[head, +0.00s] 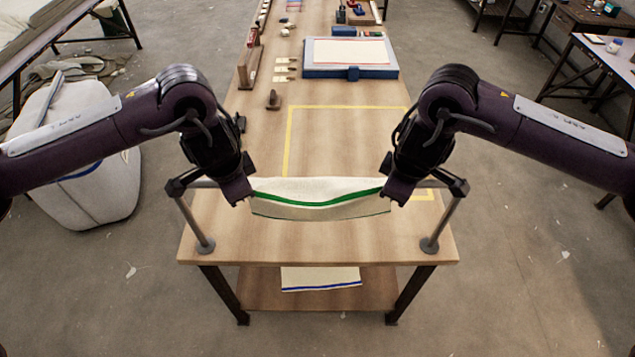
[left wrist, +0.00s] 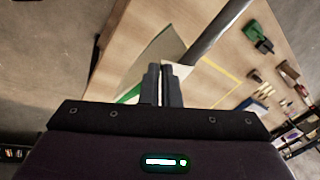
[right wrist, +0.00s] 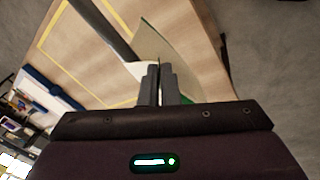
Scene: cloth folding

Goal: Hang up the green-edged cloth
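The green-edged cloth (head: 320,188) is pale, with a green stripe that sags slightly in the middle. In the head view it spans between my grippers at the bar of a stand near the table's front edge and hides the bar's middle. A beige part shows below the stripe. I cannot tell how far it hangs on each side. My left gripper (head: 249,194) is shut on its left end; the cloth (left wrist: 138,72) also shows at the fingers in the left wrist view. My right gripper (head: 390,195) is shut on its right end, also seen in the right wrist view (right wrist: 158,82).
The stand's posts (head: 193,222) (head: 440,222) rise from the wooden table (head: 320,243). A yellow outline (head: 288,140) marks the tabletop. A blue-framed board (head: 350,72) and small tools lie farther back. A blue-edged cloth (head: 320,278) lies on the lower shelf.

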